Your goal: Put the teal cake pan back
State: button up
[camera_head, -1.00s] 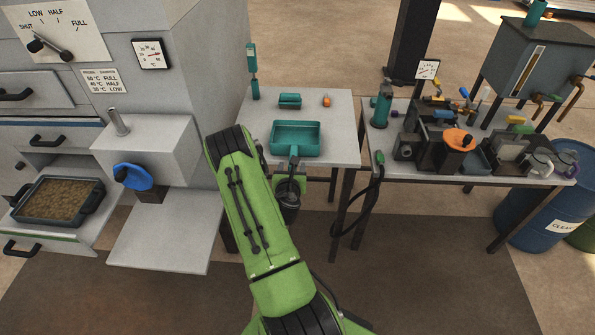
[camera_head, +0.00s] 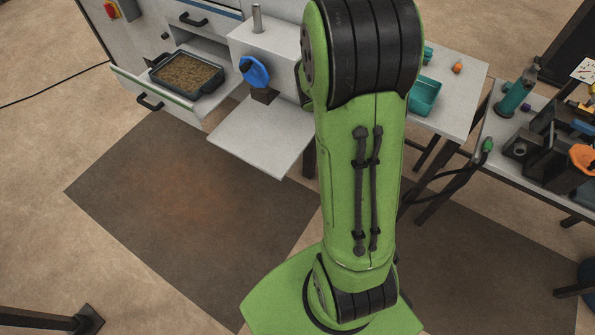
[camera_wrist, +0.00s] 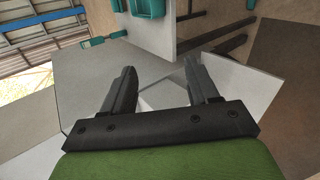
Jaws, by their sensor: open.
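The teal cake pan (camera_head: 425,97) sits on the small light-topped table at the upper right of the head view, partly covered by my arm. A teal tray-like shape (camera_wrist: 150,8), probably the same pan, is cut off by the top edge of the wrist view. My gripper (camera_wrist: 160,78) is open, with nothing between its fingers. It is apart from the teal shape, with grey panels behind it. In the head view my gripper is hidden behind my arm.
A grey machine stands at upper left with a blue knob (camera_head: 254,72) and a pale plate (camera_head: 262,136) jutting out below. Its open drawer holds a dark pan (camera_head: 187,75) of brown material. A cluttered bench (camera_head: 540,175) stands at right.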

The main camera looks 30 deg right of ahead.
jog(key=s+a+r+m+t+y, duration=0.15)
jog(key=a+r+m+y, duration=0.35)
jog(key=a, duration=0.7)
jog(key=s+a+r+m+y, duration=0.1)
jog(key=s+a+r+y, duration=0.3)
jog(key=s+a, duration=1)
jog(key=shift+s+a+r, duration=0.15)
jog(key=shift+s+a, duration=0.05)
jog(key=shift+a, duration=0.95)
